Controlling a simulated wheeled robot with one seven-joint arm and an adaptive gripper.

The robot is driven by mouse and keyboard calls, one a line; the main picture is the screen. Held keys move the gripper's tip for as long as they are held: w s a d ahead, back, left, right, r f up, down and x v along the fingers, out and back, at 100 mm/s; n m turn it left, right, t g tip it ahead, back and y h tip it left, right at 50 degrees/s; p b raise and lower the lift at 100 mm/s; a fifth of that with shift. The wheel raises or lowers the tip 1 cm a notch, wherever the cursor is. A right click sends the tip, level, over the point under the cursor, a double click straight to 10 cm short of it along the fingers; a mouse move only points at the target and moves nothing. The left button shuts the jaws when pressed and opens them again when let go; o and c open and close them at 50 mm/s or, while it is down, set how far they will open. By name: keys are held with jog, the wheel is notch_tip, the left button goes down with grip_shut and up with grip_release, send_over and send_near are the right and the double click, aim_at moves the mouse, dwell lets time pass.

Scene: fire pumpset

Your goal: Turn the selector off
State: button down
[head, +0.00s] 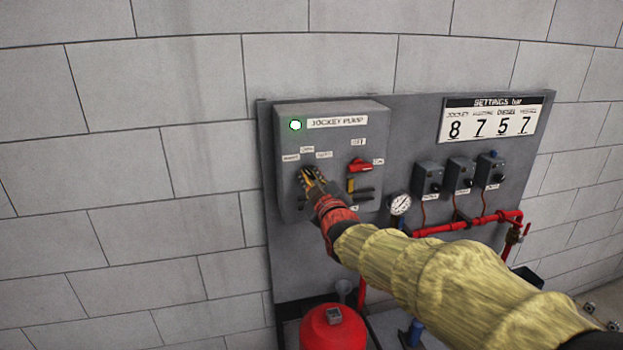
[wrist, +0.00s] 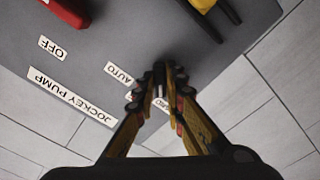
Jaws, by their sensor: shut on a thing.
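The grey jockey pump box (head: 345,137) is on the wall panel, with a lit green lamp (head: 295,125) at its upper left. My gripper (head: 309,174) is at the left of the box front, its fingers closed on the small dark selector knob (wrist: 159,74). The fingers hide most of the knob in the head view. In the wrist view the fingertips (wrist: 160,97) sit on both sides of it. An AUTO label (wrist: 118,74) is beside it; another label there is partly covered by the fingers. The knob's exact pointing direction cannot be told.
A red handle (head: 360,166) with yellow and dark parts below it is close to the right of my gripper. A pressure gauge (head: 400,204), small switch boxes (head: 460,174) and red pipes (head: 450,227) are farther right. A red tank (head: 333,328) stands below.

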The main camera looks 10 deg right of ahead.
jog(key=m+b, duration=0.4)
jog(key=b, duration=0.1)
jog(key=shift+f, duration=0.15)
jog(key=shift+r+m+b, duration=0.2)
jog(key=shift+m+b, duration=1.75)
jog(key=shift+m, duration=0.15)
jog(key=shift+r, duration=0.1)
jog(key=c, duration=2)
grip_release()
jog(key=shift+o, duration=0.8)
jog(key=shift+w, duration=0.1)
jog(key=s, duration=1.2)
jog(key=shift+f, duration=0.25)
